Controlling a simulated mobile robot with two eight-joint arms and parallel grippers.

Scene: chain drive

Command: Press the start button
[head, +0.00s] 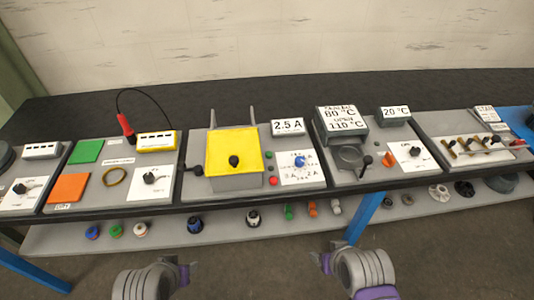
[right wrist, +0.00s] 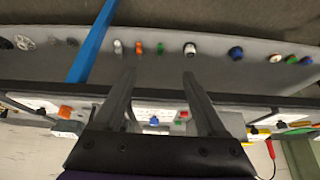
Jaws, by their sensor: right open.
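The middle station (head: 235,185) has a yellow block with a black knob and a panel with a blue knob (head: 299,161). A red button (head: 273,181) sits left of this panel, with small dark buttons above it, one possibly green (head: 268,155). No start label is readable. In the right wrist view, my right gripper (right wrist: 158,72) is open and empty, its fingers apart over the bench front. The blue knob (right wrist: 154,121) and red button (right wrist: 183,115) show between and beside the fingers. My left arm (head: 150,280) is at the lower left of the head view; its finger state is unclear.
Other stations flank the middle one: green and orange pads (head: 85,151) at left, a heater with temperature displays (head: 342,118) at right. A lower shelf (head: 170,232) holds several small coloured parts. A blue leg (head: 365,215) supports the bench. Floor before it is clear.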

